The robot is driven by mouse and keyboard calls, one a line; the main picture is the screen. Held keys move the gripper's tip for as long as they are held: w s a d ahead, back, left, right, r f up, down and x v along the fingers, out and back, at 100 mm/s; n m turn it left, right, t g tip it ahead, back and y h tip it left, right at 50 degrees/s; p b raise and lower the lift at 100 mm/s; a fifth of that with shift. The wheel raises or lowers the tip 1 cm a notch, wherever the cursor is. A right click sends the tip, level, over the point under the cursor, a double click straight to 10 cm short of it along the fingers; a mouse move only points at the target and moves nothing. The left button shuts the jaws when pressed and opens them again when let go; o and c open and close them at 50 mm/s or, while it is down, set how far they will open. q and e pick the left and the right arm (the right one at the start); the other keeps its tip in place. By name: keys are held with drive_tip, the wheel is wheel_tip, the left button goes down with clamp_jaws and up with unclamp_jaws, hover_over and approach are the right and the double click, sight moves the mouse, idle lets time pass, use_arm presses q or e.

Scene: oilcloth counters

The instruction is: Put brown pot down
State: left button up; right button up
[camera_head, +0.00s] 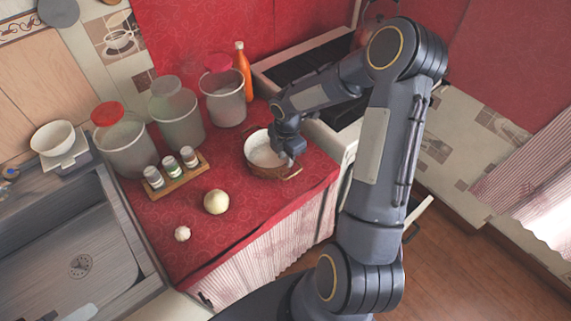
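The brown pot (259,170) has a pale inside and brown handles. It is upright at the right part of the red counter, close to the stove. My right gripper (289,152) comes down over the pot's right side, at its rim and inner wall. The fingers are small and dark here, so I cannot tell whether they are closed on the rim. Whether the pot's base rests fully on the cloth is also hard to see. My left gripper is not in view.
Several lidded jars (180,116) and an orange bottle (243,70) stand behind on the red counter (250,225). A spice rack (178,181), an onion (216,201) and a garlic bulb (182,233) lie left. The stove (305,62) is behind right; the sink (75,250) is left.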

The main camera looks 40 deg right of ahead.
drive_tip(key=s+a+r+m+t, duration=0.15)
drive_tip(key=s+r+m, duration=0.25)
drive_tip(key=r, duration=0.4)
drive_tip(key=s+a+r+m, duration=0.3)
drive_tip(key=s+r+m, duration=0.15)
drive_tip(key=r, duration=0.45)
drive_tip(key=s+a+r+m+t+y, duration=0.1)
drive_tip(key=s+a+m+t+y, duration=0.1)
drive_tip(key=s+a+m, duration=0.2)
drive_tip(key=s+a+r+m+t+y, duration=0.1)
drive_tip(key=s+a+m, duration=0.2)
drive_tip(key=s+m, duration=0.5)
drive_tip(key=shift+s+a+r+t+y, duration=0.35)
drive_tip(key=shift+a+r+y, duration=0.05)
